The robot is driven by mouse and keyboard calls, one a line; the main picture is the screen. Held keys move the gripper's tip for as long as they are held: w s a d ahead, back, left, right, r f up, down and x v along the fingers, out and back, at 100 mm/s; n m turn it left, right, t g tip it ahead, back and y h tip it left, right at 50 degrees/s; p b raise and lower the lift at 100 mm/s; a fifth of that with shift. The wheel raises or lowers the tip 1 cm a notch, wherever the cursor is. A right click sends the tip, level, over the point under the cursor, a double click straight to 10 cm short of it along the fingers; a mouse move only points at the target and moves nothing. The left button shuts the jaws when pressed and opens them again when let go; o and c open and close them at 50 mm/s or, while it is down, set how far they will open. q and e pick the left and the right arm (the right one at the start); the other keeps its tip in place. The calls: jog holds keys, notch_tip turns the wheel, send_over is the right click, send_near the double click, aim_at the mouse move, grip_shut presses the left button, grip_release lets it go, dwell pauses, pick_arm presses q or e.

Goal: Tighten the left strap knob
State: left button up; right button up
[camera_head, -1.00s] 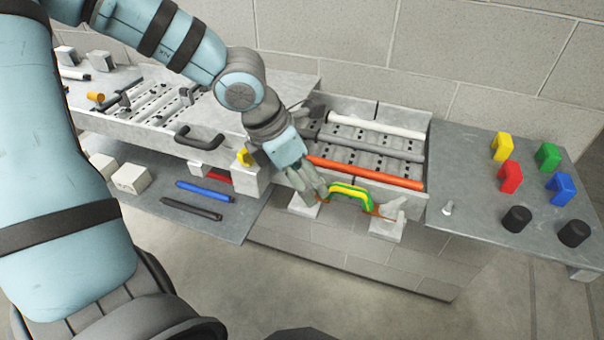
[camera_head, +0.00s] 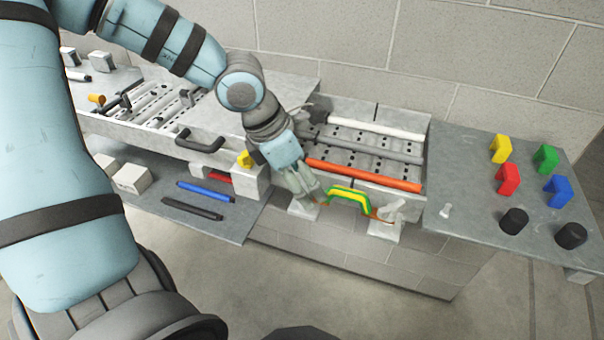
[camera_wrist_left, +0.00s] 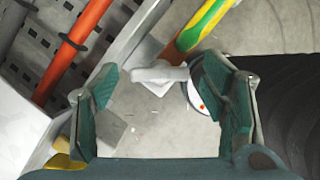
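In the head view my left gripper (camera_head: 303,188) is over the left white block (camera_head: 303,209) and hides the left knob. The right strap knob (camera_head: 393,209) sits on the right block (camera_head: 385,230). My right gripper is out of view.
An open tray with an orange bar (camera_head: 365,174) and a white bar (camera_head: 376,127) lies behind the handle. A black drawer handle (camera_head: 199,141) and a yellow piece (camera_head: 246,159) are left of my gripper. The right shelf (camera_head: 460,185) holds coloured blocks and black cylinders.

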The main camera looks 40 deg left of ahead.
pick_arm(q)
jog(key=v, duration=1.2)
jog(key=shift+w, duration=0.15)
